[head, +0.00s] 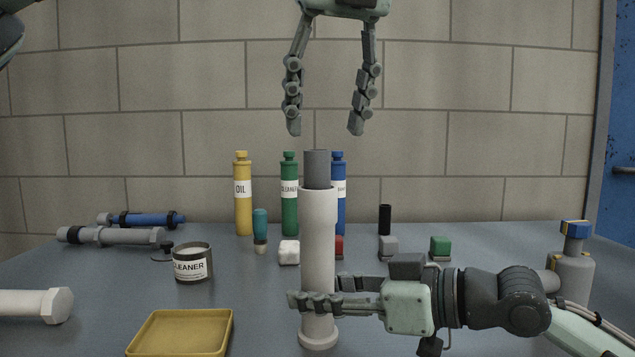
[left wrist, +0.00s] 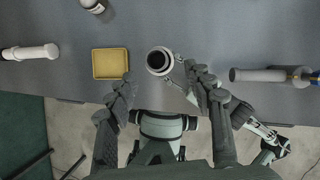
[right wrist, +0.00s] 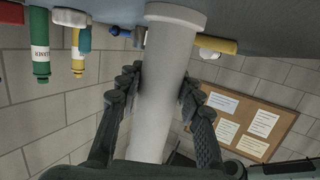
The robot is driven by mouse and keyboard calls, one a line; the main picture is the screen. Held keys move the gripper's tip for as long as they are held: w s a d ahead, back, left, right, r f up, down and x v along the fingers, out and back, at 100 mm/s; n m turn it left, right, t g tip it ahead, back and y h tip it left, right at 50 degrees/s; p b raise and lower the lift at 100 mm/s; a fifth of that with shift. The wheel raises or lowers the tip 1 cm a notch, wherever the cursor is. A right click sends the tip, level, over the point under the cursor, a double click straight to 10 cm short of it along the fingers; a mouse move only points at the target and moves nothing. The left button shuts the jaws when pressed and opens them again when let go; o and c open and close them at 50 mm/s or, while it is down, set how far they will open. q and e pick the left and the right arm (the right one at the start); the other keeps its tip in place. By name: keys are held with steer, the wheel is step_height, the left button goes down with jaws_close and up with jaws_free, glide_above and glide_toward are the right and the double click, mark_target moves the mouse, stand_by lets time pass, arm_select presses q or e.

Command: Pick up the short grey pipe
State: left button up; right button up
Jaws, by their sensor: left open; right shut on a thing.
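A dark grey pipe (head: 317,168) stands upright in the top of a wider white pipe (head: 319,230), with only its upper end showing. My right gripper (head: 312,296) is shut around the lower part of the white pipe, which stands upright on the table. The right wrist view shows its fingers on both sides of the white pipe (right wrist: 168,60). My left gripper (head: 325,130) is open and empty, pointing down, with its fingertips a little above the grey pipe's top. In the left wrist view the pipe's dark round end (left wrist: 159,60) shows between and beyond the fingers.
A yellow tray (head: 181,333) lies front left, beside a white pipe (head: 32,305). A cleaner tin (head: 192,263) and a grey pipe with dark rings (head: 112,235) are behind it. Oil (head: 243,195), green (head: 289,200) and blue bottles stand at the back.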

arm_select(q)
steer(key=x, duration=0.5)
steer(key=shift+w+a, duration=0.2)
steer(key=shift+c, duration=0.4)
steer(key=c, duration=1.1)
steer(key=shift+o, duration=0.2)
steer(key=shift+r, duration=0.1)
arm_select(e)
steer(key=o, duration=1.2)
steer(key=shift+c, duration=0.2)
arm_select(q)
step_height(320, 180, up, 10)
arm_select(e)
steer(key=shift+d, duration=0.1)
